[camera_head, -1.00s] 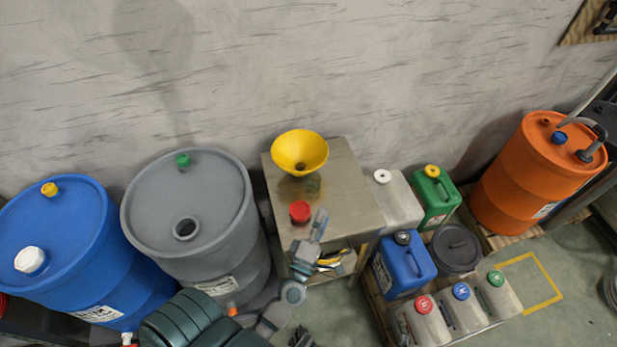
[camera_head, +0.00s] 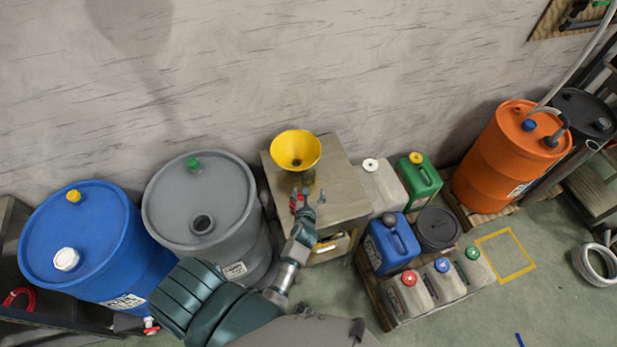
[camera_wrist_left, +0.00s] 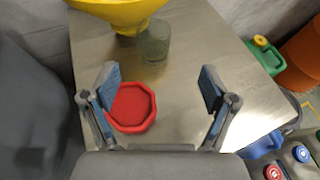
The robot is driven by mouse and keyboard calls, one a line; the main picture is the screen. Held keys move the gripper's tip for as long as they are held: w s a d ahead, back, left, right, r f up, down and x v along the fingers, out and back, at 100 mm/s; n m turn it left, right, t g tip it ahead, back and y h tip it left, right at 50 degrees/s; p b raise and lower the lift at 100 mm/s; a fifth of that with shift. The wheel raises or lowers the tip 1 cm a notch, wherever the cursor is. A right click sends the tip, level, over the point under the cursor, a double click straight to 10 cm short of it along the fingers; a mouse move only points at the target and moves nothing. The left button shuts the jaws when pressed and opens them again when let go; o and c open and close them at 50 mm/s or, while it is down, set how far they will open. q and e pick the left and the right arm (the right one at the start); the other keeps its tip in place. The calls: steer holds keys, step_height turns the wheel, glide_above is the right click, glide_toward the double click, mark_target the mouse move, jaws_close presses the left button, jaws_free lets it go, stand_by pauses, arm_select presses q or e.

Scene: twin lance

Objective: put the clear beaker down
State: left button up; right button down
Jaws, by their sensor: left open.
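The clear beaker (camera_wrist_left: 155,42) stands upright on the metal table (camera_wrist_left: 205,50), beside the yellow funnel (camera_wrist_left: 112,12) in the left wrist view. My left gripper (camera_wrist_left: 159,82) is open and empty, with the beaker beyond its fingertips and not between them. A red eight-sided cap (camera_wrist_left: 132,107) lies on the table below the fingers, nearer the left one. In the head view my left gripper (camera_head: 309,194) is over the table's near part, partly covering the red cap (camera_head: 296,203). The funnel (camera_head: 296,150) is at the table's back. My right gripper is not in view.
A grey drum (camera_head: 200,200) and a blue drum (camera_head: 88,240) stand left of the table. Several jugs stand to its right, including a green one (camera_head: 420,181) and a blue one (camera_head: 391,245). The table's right part is bare.

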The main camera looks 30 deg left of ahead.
mark_target(309, 169)
arm_select(q)
steer(key=x, duration=0.4)
steer(key=shift+w+a+f, duration=0.15)
steer(key=shift+w+a, duration=0.1)
steer(key=shift+w, duration=0.05)
steer(key=x, duration=0.2)
steer(key=b+x, duration=0.1)
steer(key=x, duration=0.2)
steer(key=shift+w+a, duration=0.15)
steer(key=shift+a, duration=0.35)
steer(key=shift+c, duration=0.3)
steer(key=c, duration=1.2)
